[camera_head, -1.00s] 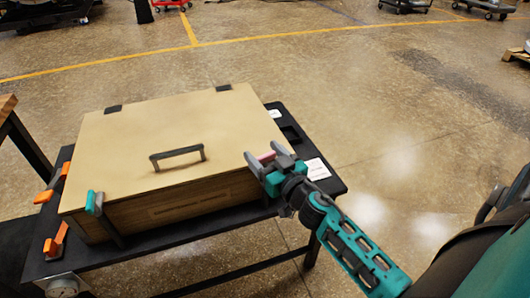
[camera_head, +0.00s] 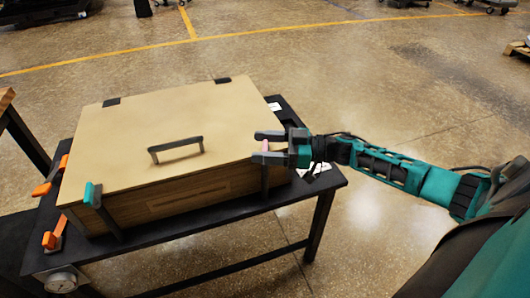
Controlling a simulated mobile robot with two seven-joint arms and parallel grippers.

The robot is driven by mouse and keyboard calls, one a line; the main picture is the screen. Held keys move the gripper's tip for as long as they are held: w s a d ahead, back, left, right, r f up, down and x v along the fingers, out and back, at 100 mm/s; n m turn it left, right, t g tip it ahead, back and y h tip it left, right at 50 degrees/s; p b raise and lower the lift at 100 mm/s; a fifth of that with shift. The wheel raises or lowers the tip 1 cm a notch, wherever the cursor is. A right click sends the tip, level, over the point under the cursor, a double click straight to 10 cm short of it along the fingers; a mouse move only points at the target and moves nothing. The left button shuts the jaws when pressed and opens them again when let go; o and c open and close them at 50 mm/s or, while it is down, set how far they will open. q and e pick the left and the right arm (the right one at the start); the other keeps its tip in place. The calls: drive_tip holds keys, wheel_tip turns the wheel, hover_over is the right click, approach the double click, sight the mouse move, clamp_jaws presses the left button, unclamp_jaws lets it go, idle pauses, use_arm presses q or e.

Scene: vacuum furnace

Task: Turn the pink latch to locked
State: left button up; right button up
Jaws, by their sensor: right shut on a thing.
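The furnace is a tan box with a closed lid (camera_head: 190,120), a black handle on top and black hinges at the back. The pink latch (camera_head: 265,146) is at the box's front right corner, on top of a dark post. Only a small pink part of it shows between the fingers. My right gripper (camera_head: 262,147) reaches in from the right and is shut on the pink latch, with one grey finger on each side. My left gripper is not in view.
A teal latch (camera_head: 93,195) stands at the front left corner of the box. Orange handles (camera_head: 50,239) and a round gauge (camera_head: 61,281) are at the left end of the black table (camera_head: 205,226). A white label lies on the table near my right gripper. Open floor lies to the right.

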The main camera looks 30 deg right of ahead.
drive_tip(key=shift+w+d+f+n+g+y+b, duration=0.1)
drive_tip(key=shift+f+n+g+y+b, duration=0.2)
drive_tip(key=shift+n+g+b, duration=0.25)
drive_tip(key=n+g+y+b, duration=0.2)
drive_tip(key=g+b, duration=0.1)
drive_tip(key=g, duration=0.1)
drive_tip(key=shift+r+n+b, duration=0.1)
drive_tip(key=shift+n+b, duration=0.15)
drive_tip(key=shift+b, duration=0.15)
drive_tip(key=shift+r+n+g+y+b, duration=0.2)
drive_tip(key=shift+n+g+y+b, duration=0.1)
drive_tip(key=shift+n+g+b, duration=0.45)
drive_tip(key=o, duration=1)
drive_tip(key=shift+c, duration=0.2)
drive_tip(key=b+v, duration=0.1)
drive_tip(key=v, duration=1.1)
drive_tip(key=shift+d+b, duration=0.3)
drive_tip(key=shift+b, duration=0.05)
